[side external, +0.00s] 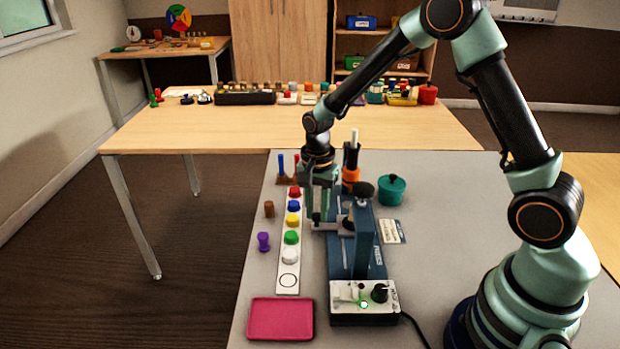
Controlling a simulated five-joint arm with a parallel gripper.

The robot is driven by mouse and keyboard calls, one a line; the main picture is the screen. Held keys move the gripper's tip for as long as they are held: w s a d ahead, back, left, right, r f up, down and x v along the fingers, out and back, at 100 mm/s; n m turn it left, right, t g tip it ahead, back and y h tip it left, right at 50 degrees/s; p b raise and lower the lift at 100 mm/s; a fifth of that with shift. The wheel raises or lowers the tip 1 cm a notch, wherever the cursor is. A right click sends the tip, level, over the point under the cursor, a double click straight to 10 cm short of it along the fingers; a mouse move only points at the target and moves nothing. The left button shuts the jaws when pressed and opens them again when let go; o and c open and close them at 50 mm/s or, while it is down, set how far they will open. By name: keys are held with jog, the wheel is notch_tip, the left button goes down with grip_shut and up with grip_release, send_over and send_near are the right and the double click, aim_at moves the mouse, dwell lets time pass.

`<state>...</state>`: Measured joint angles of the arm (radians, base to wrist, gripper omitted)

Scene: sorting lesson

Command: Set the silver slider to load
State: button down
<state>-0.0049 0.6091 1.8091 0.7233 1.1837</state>
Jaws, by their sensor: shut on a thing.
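A blue bench device (365,245) with an upright column and a black knob on top stands on the grey table. A silver slider (336,227) sticks out to the left of its column, low over the blue base. My gripper (317,218) points down at the slider's left end and is shut on it. The fingertips are small, and the exact grip is partly hidden. Any load marking is too small to read. A white control box (364,302) with a black dial and a lit green lamp is at the device's front end.
A white strip (288,262) with several coloured knobs lies left of the device. A pink tray (281,319) lies front left. A teal pot (391,190) and a white card (391,231) are on the right. An orange-and-black holder (351,175) stands close behind my gripper.

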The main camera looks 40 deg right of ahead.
jog(key=shift+w, duration=0.1)
jog(key=c, duration=0.6)
grip_release()
jog(key=shift+c, duration=0.2)
notch_tip(320, 180, up, 12)
jog(key=shift+r, duration=0.1)
